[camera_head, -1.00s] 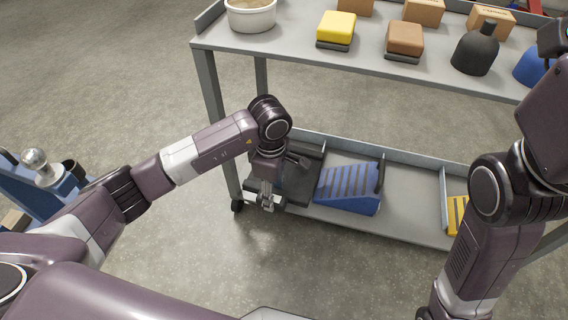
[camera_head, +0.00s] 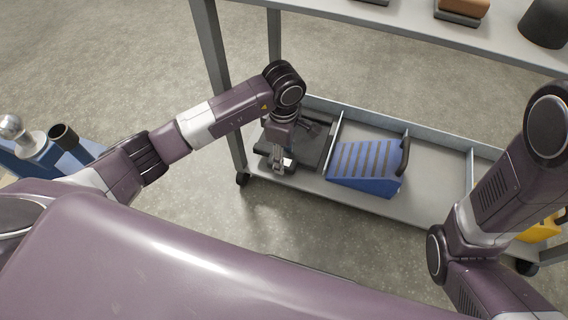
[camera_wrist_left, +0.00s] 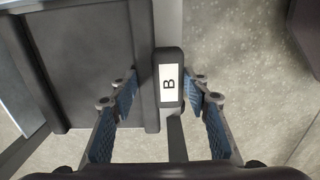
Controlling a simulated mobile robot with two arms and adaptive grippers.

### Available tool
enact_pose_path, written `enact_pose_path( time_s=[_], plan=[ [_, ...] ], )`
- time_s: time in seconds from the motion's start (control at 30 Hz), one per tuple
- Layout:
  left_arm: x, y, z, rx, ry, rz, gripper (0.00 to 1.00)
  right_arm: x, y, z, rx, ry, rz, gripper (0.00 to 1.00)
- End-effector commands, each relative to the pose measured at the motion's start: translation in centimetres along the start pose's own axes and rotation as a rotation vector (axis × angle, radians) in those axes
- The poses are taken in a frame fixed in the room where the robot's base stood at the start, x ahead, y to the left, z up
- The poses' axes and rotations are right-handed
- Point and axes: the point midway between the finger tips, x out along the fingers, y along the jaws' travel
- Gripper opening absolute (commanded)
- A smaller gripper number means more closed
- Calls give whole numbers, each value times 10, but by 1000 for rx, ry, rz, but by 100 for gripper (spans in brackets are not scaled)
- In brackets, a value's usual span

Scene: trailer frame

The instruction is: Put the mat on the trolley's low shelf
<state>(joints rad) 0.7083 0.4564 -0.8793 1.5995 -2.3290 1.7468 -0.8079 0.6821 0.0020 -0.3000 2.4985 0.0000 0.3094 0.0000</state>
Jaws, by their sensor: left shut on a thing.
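The mat (camera_head: 313,153) is a dark flat panel at the left end of the trolley's low shelf (camera_head: 380,203), left of the first divider. Its black tab with a white "B" label (camera_wrist_left: 168,85) stands between my left fingers in the left wrist view, where the dark panel (camera_wrist_left: 90,70) lies to the left. My left gripper (camera_head: 283,165) is shut on this tab at the shelf's front edge. The arm hides part of the mat, and I cannot tell whether it rests fully on the shelf. My right arm shows at the right, but its gripper is out of view.
A blue wedge with grey stripes (camera_head: 368,168) fills the compartment right of the mat. A yellow thing (camera_head: 540,231) sits at the shelf's right end. The trolley's top shelf (camera_head: 400,33) overhangs behind. A blue frame with a ball (camera_head: 12,126) is at the left. The floor in front is clear.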

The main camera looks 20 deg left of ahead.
Motion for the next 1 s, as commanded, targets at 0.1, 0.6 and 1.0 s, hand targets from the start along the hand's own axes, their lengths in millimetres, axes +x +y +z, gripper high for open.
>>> enact_pose_path(
  time_s=[0.1,0.6,1.0],
  plan=[
    [13,0,0,0,-2,1,3,-5,-2,-6,-1,12,-4,40],
    [35,1,0,0,0,3,3,-18,-5,-11,-1,11,-4,40],
    [37,0,0,1,0,0,60,-19,-6,-11,-1,11,-4,40]
  ],
)
